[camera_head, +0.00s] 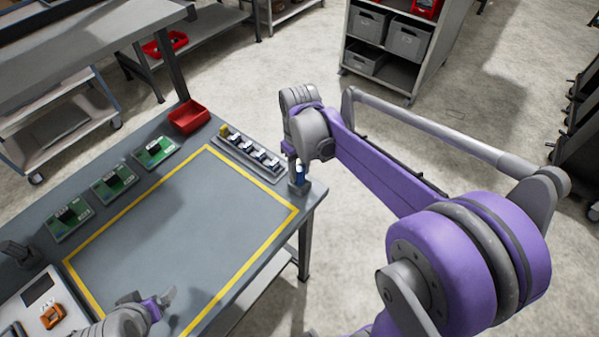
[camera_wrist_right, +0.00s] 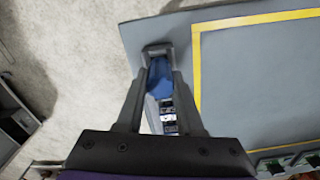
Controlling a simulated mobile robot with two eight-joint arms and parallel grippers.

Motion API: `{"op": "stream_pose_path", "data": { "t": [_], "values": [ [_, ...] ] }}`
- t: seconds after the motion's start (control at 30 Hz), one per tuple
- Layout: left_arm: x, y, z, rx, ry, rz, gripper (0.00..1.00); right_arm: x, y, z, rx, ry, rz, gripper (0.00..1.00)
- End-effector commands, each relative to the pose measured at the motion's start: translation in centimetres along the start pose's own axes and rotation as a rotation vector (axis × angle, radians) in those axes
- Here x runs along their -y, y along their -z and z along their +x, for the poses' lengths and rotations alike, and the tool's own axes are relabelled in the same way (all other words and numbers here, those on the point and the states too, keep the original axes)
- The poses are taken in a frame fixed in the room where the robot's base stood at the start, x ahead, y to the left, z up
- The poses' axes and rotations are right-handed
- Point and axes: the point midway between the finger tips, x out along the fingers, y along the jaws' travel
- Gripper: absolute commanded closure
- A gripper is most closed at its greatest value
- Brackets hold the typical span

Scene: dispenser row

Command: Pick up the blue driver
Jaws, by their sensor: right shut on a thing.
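The blue driver (camera_head: 300,170) is upright at the right corner of the workbench, at a small dark holder (camera_head: 299,187). My right gripper (camera_head: 297,167) reaches down over it from above and is shut on it. In the right wrist view the blue driver (camera_wrist_right: 161,80) shows between the two fingers of the gripper (camera_wrist_right: 160,70). Its lower end is hidden, so I cannot tell whether it still sits in the holder. My left gripper (camera_head: 156,301) is over the near edge of the bench, away from the driver; its finger gap is unclear.
A grey rack (camera_head: 250,157) with several dispensers stands left of the right gripper. Green circuit boards (camera_head: 114,180) and a red bin (camera_head: 188,117) line the far side. The yellow-outlined area (camera_head: 180,228) is clear. A panel with an orange part (camera_head: 52,315) is at lower left.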

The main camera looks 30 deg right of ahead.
Motion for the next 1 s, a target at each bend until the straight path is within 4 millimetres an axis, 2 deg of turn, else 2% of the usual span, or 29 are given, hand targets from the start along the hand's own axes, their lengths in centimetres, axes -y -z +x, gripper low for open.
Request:
{"op": "stream_pose_path", "data": {
  "t": [0.27,0.6,0.7,1.0],
  "values": [
    [0.0,0.2,-0.1,-0.002,0.000,0.000,0.05,0.0,0.0,-2.3,0.000,0.000,0.000,1.00],
    [0.0,0.5,-0.3,-0.005,0.000,0.000,0.05,0.0,0.0,-8.1,0.000,0.000,0.000,1.00],
    [0.0,0.5,-0.4,-0.005,0.000,0.000,0.05,0.0,0.0,-9.2,0.000,0.000,0.000,1.00],
    [0.0,0.5,-0.4,-0.005,0.000,0.000,0.05,0.0,0.0,-10.0,0.000,0.000,0.000,1.00]
  ]
}}
